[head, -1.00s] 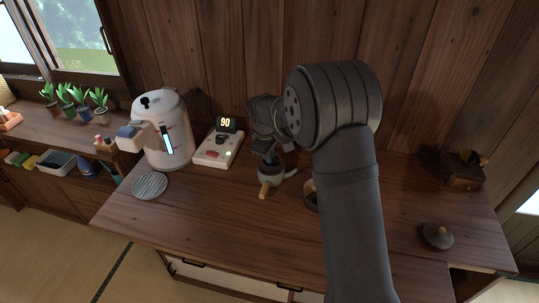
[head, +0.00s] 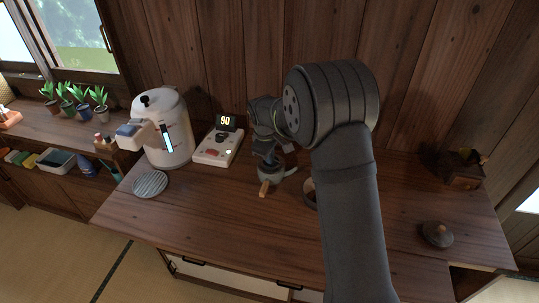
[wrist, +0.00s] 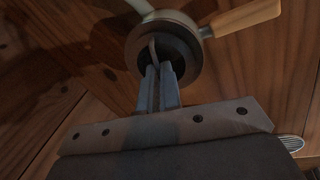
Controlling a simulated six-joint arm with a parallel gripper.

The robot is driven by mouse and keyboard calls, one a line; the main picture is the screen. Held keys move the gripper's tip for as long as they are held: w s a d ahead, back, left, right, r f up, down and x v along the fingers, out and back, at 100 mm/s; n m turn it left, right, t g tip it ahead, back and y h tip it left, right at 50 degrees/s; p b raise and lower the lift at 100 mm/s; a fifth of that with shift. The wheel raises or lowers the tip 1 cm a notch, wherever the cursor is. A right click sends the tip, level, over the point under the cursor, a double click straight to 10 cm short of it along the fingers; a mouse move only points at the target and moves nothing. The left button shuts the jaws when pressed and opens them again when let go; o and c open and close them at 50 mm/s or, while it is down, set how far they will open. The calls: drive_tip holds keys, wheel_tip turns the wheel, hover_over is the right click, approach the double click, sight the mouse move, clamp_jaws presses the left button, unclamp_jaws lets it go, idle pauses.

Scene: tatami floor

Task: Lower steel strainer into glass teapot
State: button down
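The teapot (head: 275,177) stands on the wooden counter, its wooden side handle (head: 264,189) toward the front. In the wrist view its round mouth (wrist: 191,34) lies just past my fingertips, with the pale handle (wrist: 245,18) at upper right. My gripper (head: 268,157) points down over the teapot. In the wrist view my gripper (wrist: 158,72) has its fingers close together on a thin curved piece of the steel strainer (wrist: 152,48), which reaches into the dark mouth. The strainer's bowl is too dark to make out, and I cannot tell how deep it sits.
A white kettle (head: 164,130) and a white device reading 90 (head: 218,146) stand to the left. A round ribbed mat (head: 150,184) lies in front of the kettle. A bowl (head: 309,193) is partly behind my arm. A dark lid (head: 436,235) lies at right. The front counter is clear.

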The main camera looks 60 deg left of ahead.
drive_tip(key=shift+f, duration=0.1)
drive_tip(key=c, duration=1.6)
unclamp_jaws()
drive_tip(key=shift+o, duration=0.2)
wheel_tip(320, 180, up, 17)
drive_tip(key=s+d, duration=0.1)
drive_tip(key=s, duration=0.2)
drive_tip(key=shift+d, duration=0.3)
drive_tip(key=w+f, duration=0.1)
drive_tip(key=f, duration=0.4)
drive_tip(key=w+a+f, duration=0.1)
drive_tip(key=f, duration=0.5)
drive_tip(key=w+f, duration=0.1)
drive_tip(key=f, duration=0.5)
drive_tip(key=shift+a, duration=0.3)
drive_tip(key=shift+r, duration=0.2)
